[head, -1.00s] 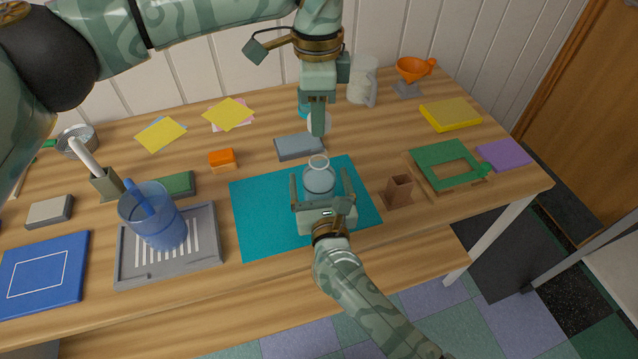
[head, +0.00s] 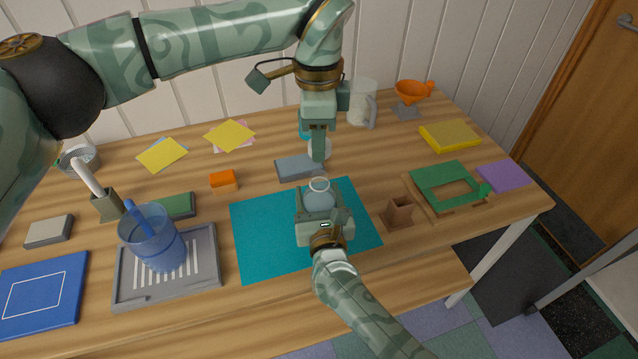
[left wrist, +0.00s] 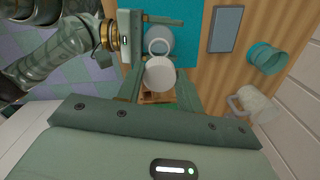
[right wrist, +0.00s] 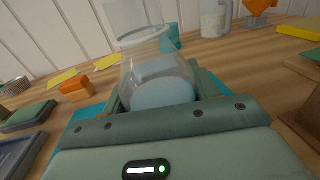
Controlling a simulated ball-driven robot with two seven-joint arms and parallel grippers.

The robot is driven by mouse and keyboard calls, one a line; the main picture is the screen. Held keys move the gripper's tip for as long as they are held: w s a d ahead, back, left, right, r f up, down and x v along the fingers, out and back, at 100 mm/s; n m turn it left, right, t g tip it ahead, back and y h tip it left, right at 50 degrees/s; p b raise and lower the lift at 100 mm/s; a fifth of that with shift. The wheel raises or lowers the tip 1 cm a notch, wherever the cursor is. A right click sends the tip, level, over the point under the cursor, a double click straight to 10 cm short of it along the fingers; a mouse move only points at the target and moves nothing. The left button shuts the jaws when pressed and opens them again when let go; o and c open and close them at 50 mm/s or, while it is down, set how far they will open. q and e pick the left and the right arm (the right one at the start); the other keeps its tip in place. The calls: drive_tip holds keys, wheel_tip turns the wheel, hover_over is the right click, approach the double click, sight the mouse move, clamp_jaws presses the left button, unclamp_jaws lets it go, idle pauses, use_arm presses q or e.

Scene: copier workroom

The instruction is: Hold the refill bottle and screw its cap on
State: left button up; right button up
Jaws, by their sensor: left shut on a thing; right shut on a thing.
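The refill bottle (head: 319,201) is clear with pale blue contents and an open ringed neck. It stands upright over the teal mat (head: 262,240). My right gripper (head: 322,214) is shut around its body, and the right wrist view shows the bottle (right wrist: 160,92) between the fingers. My left gripper (head: 319,148) points down from above and is shut on the white round cap (head: 320,152). The cap also shows in the left wrist view (left wrist: 160,75), close to the bottle neck (left wrist: 158,46). In the head view the cap is apart from the neck, above and behind it.
A grey-blue block (head: 294,170) lies behind the mat. A white mug (head: 361,104) and an orange funnel (head: 411,93) stand at the back right. A brown holder (head: 399,212) is right of the bottle. A blue cup (head: 153,240) on a grey tray (head: 208,278) is left.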

use_arm(q)
drive_tip(key=shift+f, duration=2.2)
drive_tip(key=shift+f, duration=0.9)
drive_tip(key=shift+f, duration=0.5)
